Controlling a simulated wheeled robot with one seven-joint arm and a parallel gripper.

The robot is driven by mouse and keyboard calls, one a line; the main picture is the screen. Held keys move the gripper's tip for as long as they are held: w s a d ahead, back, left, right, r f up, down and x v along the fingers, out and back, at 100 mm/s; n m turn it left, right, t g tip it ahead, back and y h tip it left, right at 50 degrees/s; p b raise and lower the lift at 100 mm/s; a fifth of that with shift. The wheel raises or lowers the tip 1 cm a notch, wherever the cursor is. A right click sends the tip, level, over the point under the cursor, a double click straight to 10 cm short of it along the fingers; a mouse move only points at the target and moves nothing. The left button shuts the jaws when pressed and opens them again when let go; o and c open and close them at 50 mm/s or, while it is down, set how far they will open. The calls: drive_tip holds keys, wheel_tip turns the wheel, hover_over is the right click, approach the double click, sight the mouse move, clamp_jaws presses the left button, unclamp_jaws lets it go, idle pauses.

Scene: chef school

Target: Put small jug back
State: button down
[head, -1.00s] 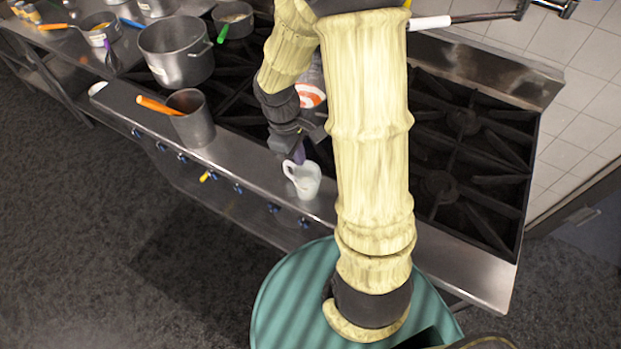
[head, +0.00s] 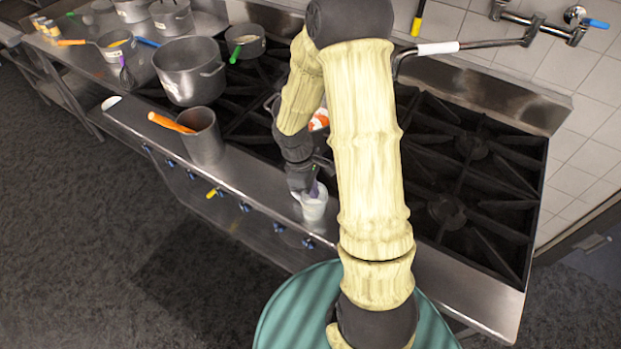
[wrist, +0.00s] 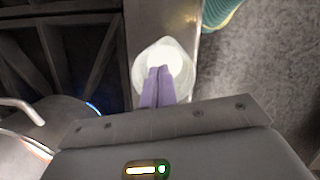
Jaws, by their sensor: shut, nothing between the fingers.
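The small jug (head: 314,209) is white and stands upright on the steel front ledge of the stove. In the wrist view the jug (wrist: 178,58) is seen from above, with its pale round inside showing. My gripper (head: 314,190) is at the jug's mouth, pointing down. In the wrist view its purple fingertips (wrist: 157,85) are together and overlap the jug's opening. I cannot tell whether they touch the jug. Nothing is held between them. The jug's handle is hard to make out.
A grey container with an orange-handled tool (head: 204,138) stands on the ledge to the left. A large pot (head: 188,75) and a small green-handled pan (head: 246,42) are behind it. Black burner grates (head: 470,150) lie to the right, empty. The ledge (head: 262,194) ends at a drop to the floor.

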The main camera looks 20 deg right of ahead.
drive_tip(key=x, duration=0.4)
drive_tip(key=shift+f, duration=0.2)
drive_tip(key=s+d, duration=0.2)
drive_tip(key=shift+s+d+b, duration=0.25)
drive_tip(key=shift+d+b, duration=0.1)
drive_tip(key=shift+b, duration=0.05)
drive_tip(key=shift+w, duration=0.1)
drive_tip(key=v, duration=1.7)
drive_tip(key=shift+r+p, duration=0.2)
drive_tip(key=shift+p, duration=0.1)
